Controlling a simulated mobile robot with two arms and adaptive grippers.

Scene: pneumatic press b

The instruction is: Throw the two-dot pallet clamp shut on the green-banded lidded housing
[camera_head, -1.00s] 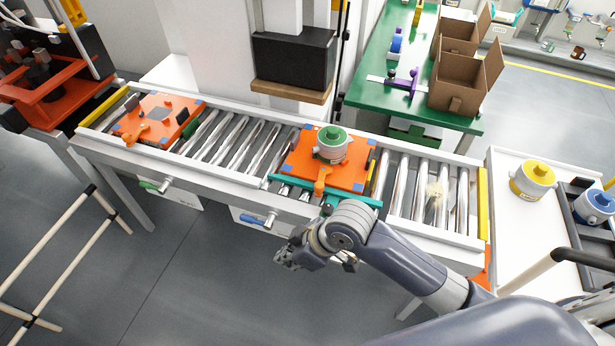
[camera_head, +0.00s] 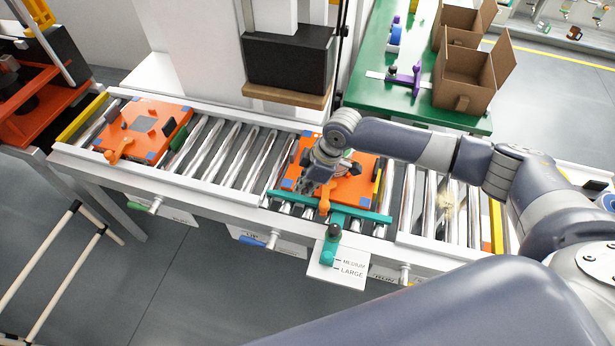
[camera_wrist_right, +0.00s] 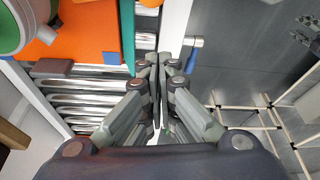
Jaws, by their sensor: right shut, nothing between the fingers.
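An orange pallet (camera_head: 355,189) with blue corners sits on the roller conveyor, behind a teal bar (camera_head: 372,215). An orange clamp lever (camera_head: 324,205) stands at the pallet's front edge; I cannot make out its dots. The green-banded housing (camera_wrist_right: 8,38) shows only partly in the right wrist view, at the top left beside the orange pallet surface (camera_wrist_right: 88,32). My wrist hides it in the head view. My right gripper (camera_head: 304,190) is shut and empty, pointing down over the pallet's left front part, left of the lever. Its fingertips (camera_wrist_right: 157,62) also show in the right wrist view.
Another orange pallet (camera_head: 135,128) with a lever lies at the conveyor's left end. A black press block (camera_head: 288,62) hangs behind the nearer pallet. A teal-handled size selector (camera_head: 329,250) projects at the front. Bare rollers (camera_head: 232,150) lie between the pallets.

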